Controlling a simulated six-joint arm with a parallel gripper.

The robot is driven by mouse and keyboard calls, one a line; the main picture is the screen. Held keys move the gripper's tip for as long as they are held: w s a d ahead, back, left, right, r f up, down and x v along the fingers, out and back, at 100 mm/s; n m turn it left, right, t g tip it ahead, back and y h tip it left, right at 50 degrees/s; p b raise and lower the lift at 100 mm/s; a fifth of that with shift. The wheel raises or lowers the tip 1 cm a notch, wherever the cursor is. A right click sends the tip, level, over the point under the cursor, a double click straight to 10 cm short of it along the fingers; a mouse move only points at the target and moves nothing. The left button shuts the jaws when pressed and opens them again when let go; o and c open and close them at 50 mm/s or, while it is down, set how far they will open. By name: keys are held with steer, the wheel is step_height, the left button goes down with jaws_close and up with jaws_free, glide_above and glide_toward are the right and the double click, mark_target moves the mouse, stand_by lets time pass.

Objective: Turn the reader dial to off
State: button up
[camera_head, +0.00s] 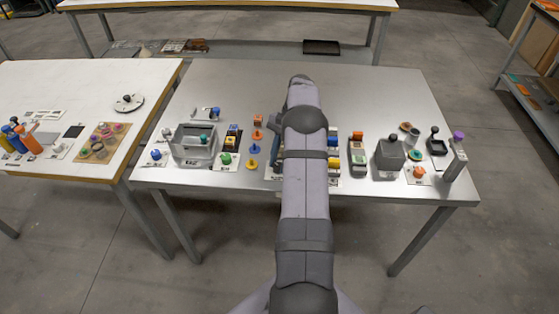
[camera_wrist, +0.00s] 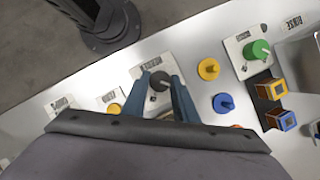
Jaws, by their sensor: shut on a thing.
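The reader dial (camera_wrist: 158,78) is a dark round knob on a pale plate (camera_wrist: 143,71) in the wrist view. A light pointer shows on it, but the setting it points to is too small to read. My gripper (camera_wrist: 161,86) has its two blue fingers on either side of the dial and is shut on it. The plate's label is upside down and blurred. In the head view my arm covers the dial and most of the gripper.
A green knob (camera_wrist: 257,50) on its own plate, yellow (camera_wrist: 208,69) and blue (camera_wrist: 223,103) round pieces, and blocks in a dark holder stand to the right in the wrist view. The table (camera_head: 230,75) is clear along its back in the head view.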

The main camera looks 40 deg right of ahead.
stand_by(0.4)
steer(key=o, duration=1.1)
steer(key=shift+c, duration=0.2)
steer(key=shift+b+v, duration=0.65)
steer(key=shift+v, duration=2.95)
steer(key=shift+r, duration=0.1)
